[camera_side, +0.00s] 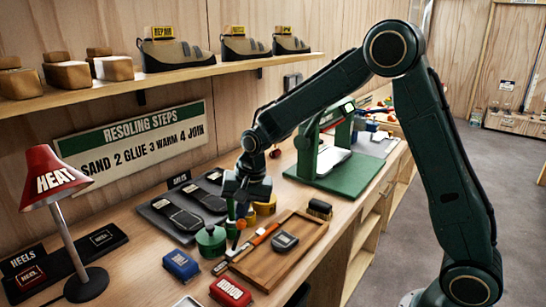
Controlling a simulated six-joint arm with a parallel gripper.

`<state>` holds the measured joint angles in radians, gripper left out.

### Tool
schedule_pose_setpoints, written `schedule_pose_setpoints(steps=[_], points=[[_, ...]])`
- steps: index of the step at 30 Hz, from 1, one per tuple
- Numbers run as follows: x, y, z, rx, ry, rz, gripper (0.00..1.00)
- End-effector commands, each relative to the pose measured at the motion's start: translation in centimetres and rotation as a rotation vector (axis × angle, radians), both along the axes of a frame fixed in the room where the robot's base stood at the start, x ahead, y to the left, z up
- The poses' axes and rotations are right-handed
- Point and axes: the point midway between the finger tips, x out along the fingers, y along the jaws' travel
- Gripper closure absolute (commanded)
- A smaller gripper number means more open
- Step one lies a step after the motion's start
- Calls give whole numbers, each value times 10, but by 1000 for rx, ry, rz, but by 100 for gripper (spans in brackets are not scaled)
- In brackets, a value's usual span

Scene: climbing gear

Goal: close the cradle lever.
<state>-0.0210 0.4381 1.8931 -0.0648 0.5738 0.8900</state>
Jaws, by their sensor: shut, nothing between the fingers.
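The green cradle (351,172) stands on the bench right of my gripper, a flat base with an upright frame and a pale piece inside it. A small red knob (275,153) shows at the left of the cradle frame; I cannot tell whether it belongs to the lever. The lever itself is not clear at this size. My gripper (238,213) points down over the bench, left of the cradle and apart from it. It is shut and empty, just above or behind a green round tin (211,241); the exact gap is unclear.
A wooden tray (308,240) with tools and a dark block lies in front of my gripper. Dark soles (176,213) lie on a mat to the left. Blue (181,264) and red (230,291) boxes and a red heat lamp (55,178) stand nearer. A shelf with shoes runs above.

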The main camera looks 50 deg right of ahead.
Motion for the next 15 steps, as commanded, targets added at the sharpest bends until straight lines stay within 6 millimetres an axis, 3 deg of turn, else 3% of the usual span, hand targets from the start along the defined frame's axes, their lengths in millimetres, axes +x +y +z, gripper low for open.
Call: schedule_pose_setpoints(steps=[15], points=[[0, 8, 4, -84, -2, 4, 100]])
